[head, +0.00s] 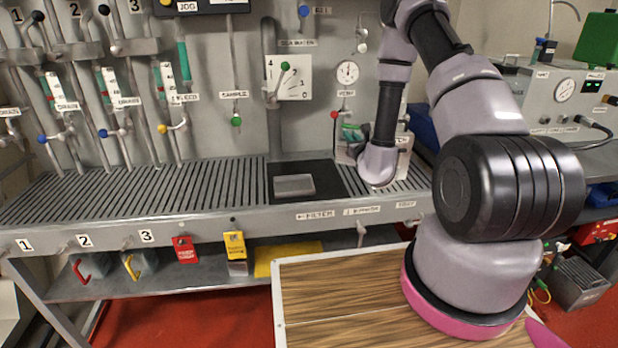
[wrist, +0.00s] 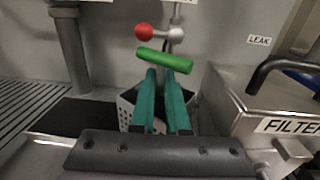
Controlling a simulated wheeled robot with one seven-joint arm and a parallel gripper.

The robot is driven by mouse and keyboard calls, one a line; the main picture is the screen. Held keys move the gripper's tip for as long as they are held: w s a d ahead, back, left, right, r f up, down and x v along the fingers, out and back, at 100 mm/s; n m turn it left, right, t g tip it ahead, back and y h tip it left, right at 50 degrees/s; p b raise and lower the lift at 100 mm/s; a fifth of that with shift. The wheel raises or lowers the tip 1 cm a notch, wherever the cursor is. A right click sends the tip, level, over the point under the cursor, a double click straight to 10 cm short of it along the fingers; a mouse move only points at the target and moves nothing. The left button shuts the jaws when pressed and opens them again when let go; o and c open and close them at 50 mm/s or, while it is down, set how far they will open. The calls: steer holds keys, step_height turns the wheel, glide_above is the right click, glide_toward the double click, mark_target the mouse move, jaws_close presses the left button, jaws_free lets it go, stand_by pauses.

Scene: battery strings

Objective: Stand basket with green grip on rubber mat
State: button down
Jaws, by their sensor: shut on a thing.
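My gripper (wrist: 165,72) has teal fingers closed together on the green grip (wrist: 164,60) of the basket. The basket (wrist: 126,104) is a grey perforated metal one below the fingers, mostly hidden behind them. I cannot tell whether its base touches the surface below. In the head view the gripper (head: 353,133) is at the back of the bench, right of the mat, partly hidden by my arm. The black rubber mat (head: 332,184) lies on the slatted bench with a flat grey block (head: 294,185) on it. Dark matting (wrist: 60,116) also shows left of the basket in the wrist view.
A metal box labelled FILTER (wrist: 235,105) stands close right of the basket. A red-knobbed valve (wrist: 145,32) is on the wall behind the grip. A vertical pipe (head: 270,90) rises behind the mat. The slatted bench (head: 150,190) is clear to the left.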

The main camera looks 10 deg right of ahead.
mark_target(338, 143)
steer(key=shift+s+a+f+n+y, duration=0.2)
steer(key=shift+s+f+n+y, duration=0.15)
steer(key=shift+s+y, duration=0.2)
steer(key=s+a+y, duration=0.1)
steer(key=s+n+y, duration=0.1)
steer(key=s+a+f+n+y, duration=0.1)
steer(key=s, duration=0.1)
steer(key=shift+a+g+y, duration=0.25)
steer(key=shift+a+g, duration=0.1)
steer(key=shift+g, duration=0.05)
steer(key=s+a+r+n+g+y, duration=0.2)
steer(key=s+a+n+y, duration=0.25)
steer(key=s, duration=0.25)
steer(key=w, duration=1.9)
steer(key=shift+m, duration=0.4)
steer(key=f, duration=0.7)
steer(key=shift+w+f, duration=0.1)
steer(key=shift+w, duration=0.25)
steer(key=shift+f, duration=0.1)
steer(key=c, duration=0.9)
jaws_free()
